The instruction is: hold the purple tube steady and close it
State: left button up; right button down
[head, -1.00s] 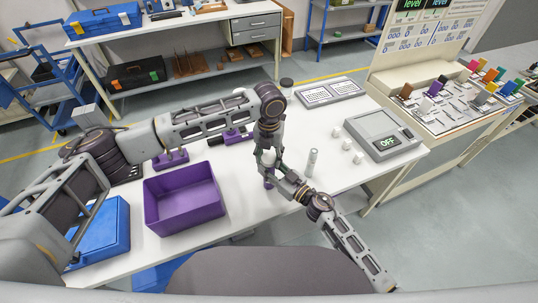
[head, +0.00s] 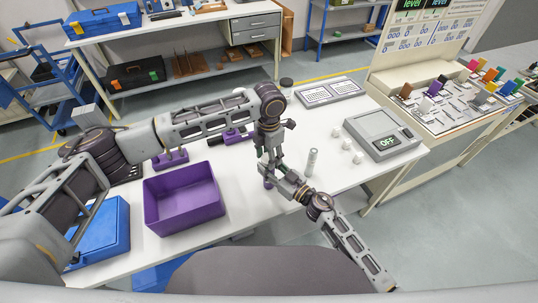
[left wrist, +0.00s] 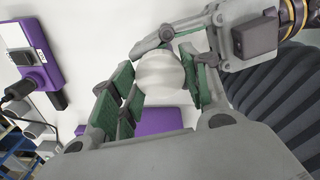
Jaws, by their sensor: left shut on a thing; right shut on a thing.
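The purple tube (head: 268,184) shows only as a small purple bit below my two grippers in the head view; the rest is hidden. My left gripper (head: 266,161) points down from above and is shut on a round white cap (left wrist: 158,72), seen end-on between its green-padded fingers in the left wrist view. My right gripper (head: 274,174) comes in from the lower right, just below the left one, and is shut on the tube. Its fingers also show at the upper right of the left wrist view. The seam between cap and tube is hidden.
A purple open bin (head: 185,197) stands at the left of the white table, beside a blue box (head: 103,232). A pale cylinder (head: 312,162) stands upright just right of my grippers. Small white blocks (head: 347,144) and a scale (head: 383,133) are farther right.

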pick_arm(q)
jog(key=o, duration=0.7)
jog(key=shift+r, duration=2.25)
jog(key=shift+c, duration=0.3)
